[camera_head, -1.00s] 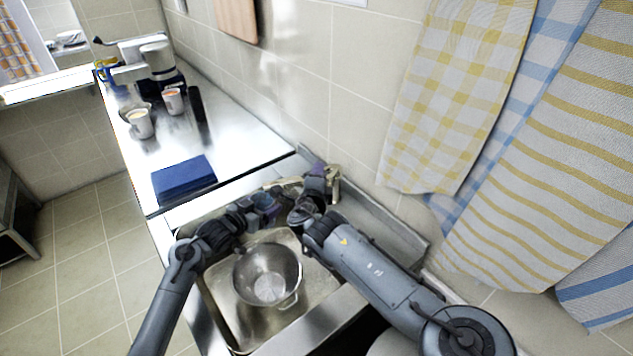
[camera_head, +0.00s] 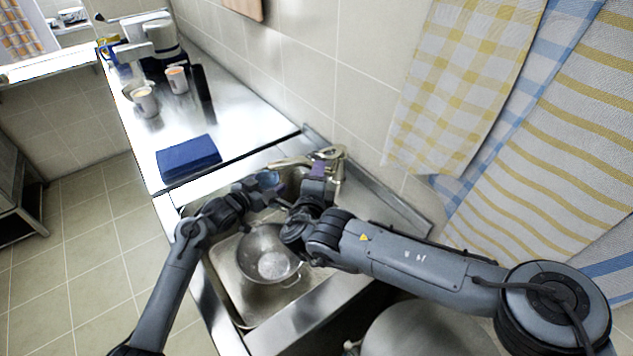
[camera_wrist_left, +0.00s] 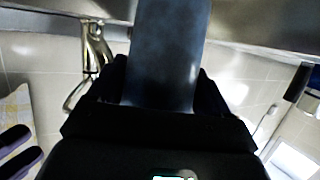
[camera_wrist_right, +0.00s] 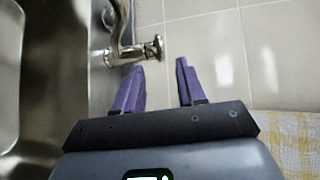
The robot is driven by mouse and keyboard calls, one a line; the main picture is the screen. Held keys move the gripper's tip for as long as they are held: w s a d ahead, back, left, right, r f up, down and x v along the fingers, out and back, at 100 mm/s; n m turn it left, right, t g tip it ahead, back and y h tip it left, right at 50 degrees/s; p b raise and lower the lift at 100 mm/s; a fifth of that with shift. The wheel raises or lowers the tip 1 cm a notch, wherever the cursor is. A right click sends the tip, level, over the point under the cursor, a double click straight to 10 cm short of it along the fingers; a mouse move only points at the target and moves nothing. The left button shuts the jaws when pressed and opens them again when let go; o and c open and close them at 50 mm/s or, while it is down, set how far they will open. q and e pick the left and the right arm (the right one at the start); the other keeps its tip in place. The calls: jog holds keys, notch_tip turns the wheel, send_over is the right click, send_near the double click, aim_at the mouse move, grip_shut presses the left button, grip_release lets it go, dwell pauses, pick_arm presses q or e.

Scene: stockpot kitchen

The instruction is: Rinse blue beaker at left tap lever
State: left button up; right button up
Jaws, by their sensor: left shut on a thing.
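The blue beaker (camera_head: 268,180) is held over the far end of the sink by my left gripper (camera_head: 258,187). In the left wrist view the beaker (camera_wrist_left: 170,55) fills the space between the dark fingers, which are shut on it. The metal tap (camera_head: 292,161) stands at the sink's back edge, its spout close to the beaker. In the right wrist view the tap lever (camera_wrist_right: 153,48) sits just beyond the fingertips of my right gripper (camera_wrist_right: 158,68). Its purple fingers are apart and empty. I see no clear water stream.
A steel pot (camera_head: 262,243) stands in the sink basin (camera_head: 238,312) below the arms. A folded blue cloth (camera_head: 188,157) lies on the counter to the left, with cups (camera_head: 146,103) and a coffee machine farther back. Towels (camera_head: 465,80) hang on the wall at right.

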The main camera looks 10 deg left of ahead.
jog(key=shift+s+d+r, duration=0.1)
jog(key=shift+s+r, duration=0.1)
jog(key=shift+s, duration=0.85)
dwell(0.4)
jog(key=s+a+f+n+g+y, duration=0.2)
jog(key=a+n+g+y, duration=0.15)
jog(key=a+y, duration=0.25)
jog(key=g+y, duration=0.2)
jog(key=y, duration=0.3)
send_near(326, 158)
jog(key=shift+x, duration=5.5)
